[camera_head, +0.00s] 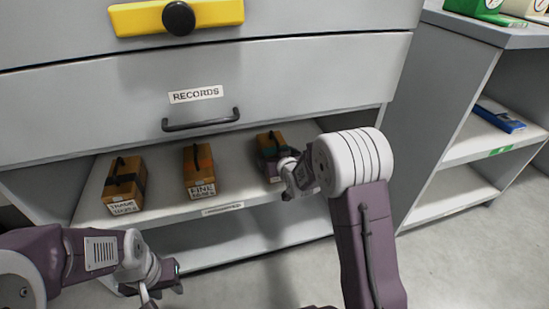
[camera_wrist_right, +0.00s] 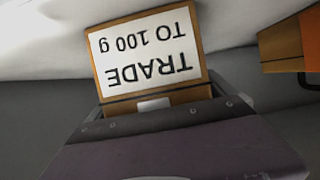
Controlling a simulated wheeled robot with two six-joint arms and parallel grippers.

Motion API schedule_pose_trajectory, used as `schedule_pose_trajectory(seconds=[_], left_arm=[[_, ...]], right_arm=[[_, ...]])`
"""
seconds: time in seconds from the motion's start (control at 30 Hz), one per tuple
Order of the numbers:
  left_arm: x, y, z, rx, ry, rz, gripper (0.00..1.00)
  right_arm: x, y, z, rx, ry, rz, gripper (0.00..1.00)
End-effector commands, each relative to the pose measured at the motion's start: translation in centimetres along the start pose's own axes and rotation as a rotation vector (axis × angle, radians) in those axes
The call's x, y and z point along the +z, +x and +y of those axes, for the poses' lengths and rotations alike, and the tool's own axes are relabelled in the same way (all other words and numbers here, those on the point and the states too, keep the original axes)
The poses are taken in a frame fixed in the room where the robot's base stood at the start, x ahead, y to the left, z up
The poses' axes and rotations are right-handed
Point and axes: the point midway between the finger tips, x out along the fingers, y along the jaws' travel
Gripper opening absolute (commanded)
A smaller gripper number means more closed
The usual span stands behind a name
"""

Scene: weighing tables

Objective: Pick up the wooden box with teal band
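A wooden box with a dark greenish band (camera_head: 268,141) stands at the right end of the shelf under the drawer, partly hidden by my right gripper (camera_head: 290,172). In the right wrist view, the white label of a wooden box (camera_wrist_right: 150,50) fills the top middle and reads, upside down, "TRADE TO 100 g". The edge of my right gripper's body lies just below that label. Its fingertips are hidden, so I cannot tell whether it grips the box. My left gripper (camera_head: 162,285) hangs at the lower left, in front of the shelf and apart from the boxes; its opening is unclear.
A wooden box with a black band (camera_head: 122,183) and a wooden box with an orange band (camera_head: 199,170) stand further left on the shelf (camera_head: 160,170). The grey "RECORDS" drawer (camera_head: 130,110) is above. A blue object (camera_head: 498,116) lies on the right-hand shelf unit.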

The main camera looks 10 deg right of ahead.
Motion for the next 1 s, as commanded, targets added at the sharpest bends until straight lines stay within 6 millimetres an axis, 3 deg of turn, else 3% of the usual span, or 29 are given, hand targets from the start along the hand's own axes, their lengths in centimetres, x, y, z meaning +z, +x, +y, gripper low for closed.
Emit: schedule_pose_trajectory(seconds=[0.03,0.2,0.3,0.53,0.8,1.0], left_arm=[[0.0,0.0,0.0,0.0,0.0,0.0,0.36],[0.0,0.0,0.0,0.0,0.0,0.0,0.36],[0.0,0.0,0.0,0.0,0.0,0.0,0.36],[-0.1,-0.4,0.0,0.0,0.0,0.0,0.36],[-0.5,-5.0,0.1,0.0,0.0,0.0,0.36],[-0.7,-6.7,0.1,0.0,0.0,0.0,0.36]], right_arm=[[0.0,0.0,0.0,0.0,0.0,0.0,0.78],[0.0,0.0,0.0,0.0,0.0,0.0,0.3],[-0.2,0.0,0.0,0.0,0.0,0.005,0.07],[-0.7,-0.2,0.0,0.0,0.0,0.005,0.07],[-6.6,-2.7,0.0,0.0,0.0,0.006,0.07],[-9.2,-3.8,0.0,0.0,0.0,0.005,0.07]])
